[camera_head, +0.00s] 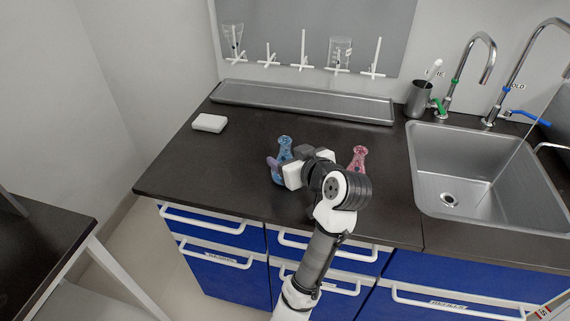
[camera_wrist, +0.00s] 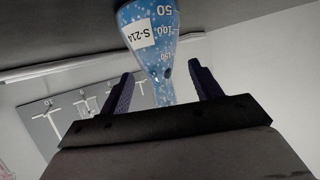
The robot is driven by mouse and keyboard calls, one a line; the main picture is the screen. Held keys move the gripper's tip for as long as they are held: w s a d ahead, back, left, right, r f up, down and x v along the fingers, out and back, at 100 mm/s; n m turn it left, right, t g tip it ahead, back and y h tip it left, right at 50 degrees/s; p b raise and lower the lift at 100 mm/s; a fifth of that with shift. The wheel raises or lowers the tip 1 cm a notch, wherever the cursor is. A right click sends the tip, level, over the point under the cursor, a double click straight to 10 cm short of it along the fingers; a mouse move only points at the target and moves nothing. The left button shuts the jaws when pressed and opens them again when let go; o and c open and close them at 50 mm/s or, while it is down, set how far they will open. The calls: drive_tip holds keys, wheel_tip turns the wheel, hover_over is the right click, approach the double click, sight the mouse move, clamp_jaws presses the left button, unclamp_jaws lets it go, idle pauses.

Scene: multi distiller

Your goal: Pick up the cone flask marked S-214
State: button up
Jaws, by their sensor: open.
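The blue cone flask marked S-214 (camera_wrist: 150,32) shows in the wrist view, with its label and volume marks facing me. In the head view the blue flask (camera_head: 285,147) stands on the dark counter, partly hidden by my gripper and arm. My gripper (camera_wrist: 160,85) is open, with one finger on each side of the flask's narrow neck in the wrist picture. I cannot tell whether either finger touches it. In the head view my gripper (camera_head: 280,168) is at the blue flask. A pink flask (camera_head: 357,158) stands to the right, behind my arm.
A metal tray (camera_head: 300,101) lies along the back of the counter (camera_head: 190,165), under a drying rack with glassware. A white block (camera_head: 209,122) lies at left. A sink (camera_head: 480,160) with taps is at right, beside a dark cup (camera_head: 419,99). The counter's left part is clear.

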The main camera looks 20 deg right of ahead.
sight(282, 152)
drive_tip(key=p+x, duration=0.1)
drive_tip(key=x, duration=0.3)
drive_tip(key=shift+w+f, duration=0.1)
drive_tip(key=shift+f, duration=0.1)
drive_tip(key=shift+c, duration=0.4)
drive_tip(key=c, duration=1.1)
drive_tip(key=shift+r, duration=0.3)
